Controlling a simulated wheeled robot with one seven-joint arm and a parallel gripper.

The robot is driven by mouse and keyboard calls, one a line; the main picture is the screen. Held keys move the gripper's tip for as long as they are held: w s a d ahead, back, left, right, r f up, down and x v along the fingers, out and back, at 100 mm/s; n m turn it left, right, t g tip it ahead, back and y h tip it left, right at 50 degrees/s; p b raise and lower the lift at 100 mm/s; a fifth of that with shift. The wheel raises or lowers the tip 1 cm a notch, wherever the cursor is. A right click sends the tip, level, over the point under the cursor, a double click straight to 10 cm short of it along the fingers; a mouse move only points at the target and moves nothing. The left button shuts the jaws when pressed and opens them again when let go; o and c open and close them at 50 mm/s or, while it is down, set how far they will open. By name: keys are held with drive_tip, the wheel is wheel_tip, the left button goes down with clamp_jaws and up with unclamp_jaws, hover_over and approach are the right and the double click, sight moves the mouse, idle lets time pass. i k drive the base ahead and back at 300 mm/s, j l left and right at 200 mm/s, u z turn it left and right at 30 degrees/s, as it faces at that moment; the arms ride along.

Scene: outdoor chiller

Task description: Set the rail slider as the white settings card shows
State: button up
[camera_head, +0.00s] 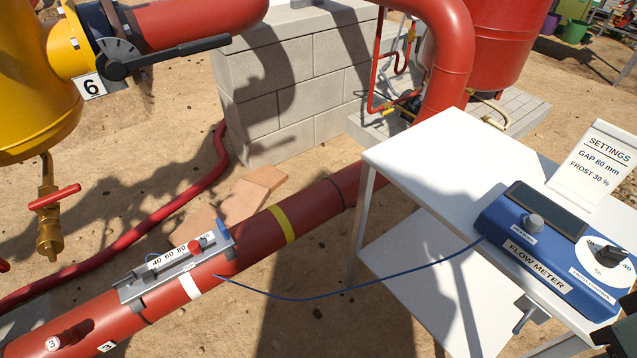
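The white settings card (592,168) leans at the right and reads "SETTINGS, GAP 80 mm, FROST 30 %". A grey metal rail (150,287) is fixed along the red pipe at lower left, with a white scale reading 40, 60, 80 and on. The slider's red knob (194,246) stands near the right end of the scale, just right of the 80; its exact reading is too small to tell. A blue block (224,233) is at the rail's right end. A dark part, perhaps my gripper (622,332), is cut off at the lower right corner, far from the rail; its fingers cannot be made out.
A blue flow meter (560,245) with a knob and a dial sits on the white table (425,160). A thin blue cable (340,291) runs from it to the pipe. A yellow valve body (30,100) and a block wall (290,80) stand behind the rail.

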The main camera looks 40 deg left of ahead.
sight(194, 248)
drive_tip(key=u, duration=0.5)
drive_tip(key=i+l+u, duration=0.1)
drive_tip(key=u, duration=0.85)
drive_tip(key=i+l+u, duration=0.1)
drive_tip(key=u, duration=0.4)
drive_tip(key=l+u, duration=0.1)
drive_tip(key=u, duration=0.35)
